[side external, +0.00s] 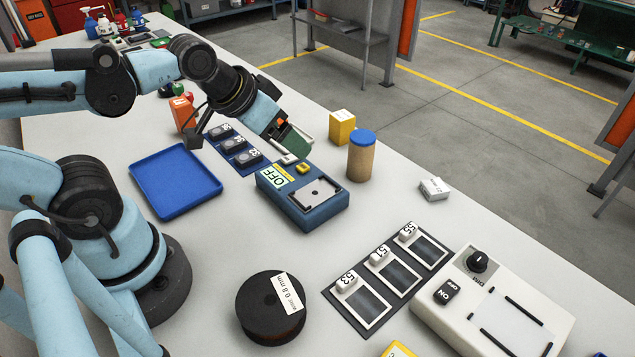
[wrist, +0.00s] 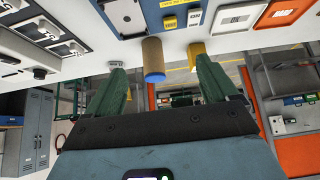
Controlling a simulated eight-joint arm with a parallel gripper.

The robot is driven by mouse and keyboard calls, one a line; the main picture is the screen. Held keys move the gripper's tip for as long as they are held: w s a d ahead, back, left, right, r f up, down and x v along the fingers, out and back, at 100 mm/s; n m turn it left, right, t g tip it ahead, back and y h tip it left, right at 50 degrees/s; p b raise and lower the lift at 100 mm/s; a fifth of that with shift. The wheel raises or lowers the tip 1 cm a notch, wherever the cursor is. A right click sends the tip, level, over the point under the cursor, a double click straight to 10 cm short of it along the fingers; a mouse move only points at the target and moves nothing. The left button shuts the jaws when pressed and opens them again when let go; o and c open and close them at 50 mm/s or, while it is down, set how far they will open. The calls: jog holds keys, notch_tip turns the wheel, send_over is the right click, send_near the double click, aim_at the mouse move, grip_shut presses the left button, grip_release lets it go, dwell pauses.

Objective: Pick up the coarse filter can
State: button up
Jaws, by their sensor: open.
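A tan cylindrical can with a blue lid (side external: 361,160) stands upright on the white bench, near its far edge. It fits the coarse filter can best, though I can read no label on it. In the wrist view the can (wrist: 153,57) shows between my two green fingers, farther off and not touched. My gripper (side external: 294,142) is open and empty, left of the can and above the back of the blue OFF device (side external: 300,195). The fingers are partly hidden by the wrist in the side view.
A yellow box (side external: 342,127) stands close behind the can. A small white block (side external: 434,188) lies to its right near the bench edge. A blue tray (side external: 176,183), a dark spool (side external: 270,308) and a panel of dark plates (side external: 386,278) lie nearer. Bare bench surrounds the can's front.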

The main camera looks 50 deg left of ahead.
jog(key=r+g, duration=0.1)
jog(key=g, duration=0.6)
send_over(362, 135)
jog(key=shift+s+a+r, duration=0.15)
jog(key=shift+s, duration=0.2)
jog(key=shift+w+f, duration=0.4)
jog(key=shift+f, duration=0.3)
notch_tip(362, 135, down, 6)
jog(key=shift+f, duration=0.1)
jog(key=shift+s+d+f, duration=0.1)
jog(key=shift+d+f, duration=0.05)
jog(key=shift+f, duration=1.15)
jog(key=shift+d+f, duration=0.15)
jog(key=shift+f, duration=1.15)
